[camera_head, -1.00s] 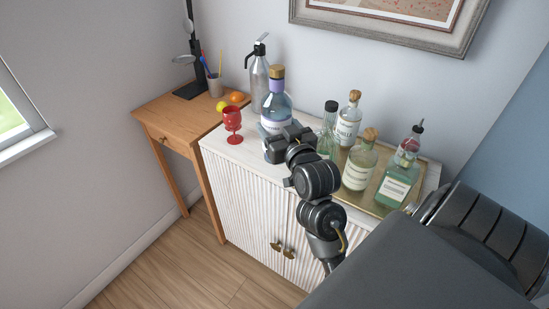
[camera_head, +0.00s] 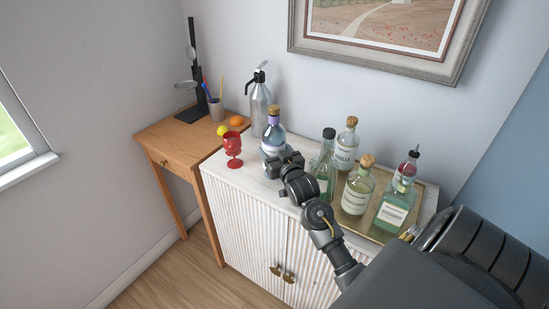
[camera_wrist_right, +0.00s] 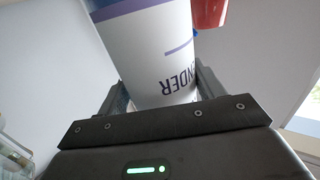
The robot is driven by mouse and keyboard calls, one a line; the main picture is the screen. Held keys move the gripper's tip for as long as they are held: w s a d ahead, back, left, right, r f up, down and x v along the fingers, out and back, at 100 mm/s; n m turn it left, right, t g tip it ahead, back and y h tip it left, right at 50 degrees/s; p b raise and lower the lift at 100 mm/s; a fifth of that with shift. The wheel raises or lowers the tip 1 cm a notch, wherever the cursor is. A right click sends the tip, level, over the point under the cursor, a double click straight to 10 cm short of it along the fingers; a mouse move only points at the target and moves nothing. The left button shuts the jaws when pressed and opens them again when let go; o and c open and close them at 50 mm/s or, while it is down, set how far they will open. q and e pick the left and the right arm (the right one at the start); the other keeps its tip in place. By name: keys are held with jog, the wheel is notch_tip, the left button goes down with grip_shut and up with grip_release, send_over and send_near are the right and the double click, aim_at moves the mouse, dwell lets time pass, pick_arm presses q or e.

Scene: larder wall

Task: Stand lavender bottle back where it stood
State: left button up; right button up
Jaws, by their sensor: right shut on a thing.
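The lavender bottle (camera_head: 273,134) is clear bluish glass with a cork stopper, a purple neck band and a white label. It is upright over the left part of the white cabinet top (camera_head: 222,168), right of the red goblet (camera_head: 233,147). My right gripper (camera_head: 277,162) is shut on its lower part. In the right wrist view, the label (camera_wrist_right: 158,50) fills the space between the fingers, with "NDER" upside down. The gripper hides the bottle's base, so I cannot tell whether it touches the cabinet. My left gripper is not in view.
A metal siphon (camera_head: 260,108) stands behind the lavender bottle. A dark-capped green bottle (camera_head: 325,168) stands close to its right. A brass tray (camera_head: 373,222) holds several bottles farther right. A wooden desk (camera_head: 180,133) adjoins the cabinet's left side.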

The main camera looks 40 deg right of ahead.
jog(key=shift+w+d+f, duration=0.2)
jog(key=shift+w, duration=0.05)
notch_tip(320, 180, down, 3)
jog(key=shift+r+p, duration=0.1)
jog(key=shift+p, duration=0.55)
jog(key=shift+f, duration=0.35)
jog(key=o, duration=1.7)
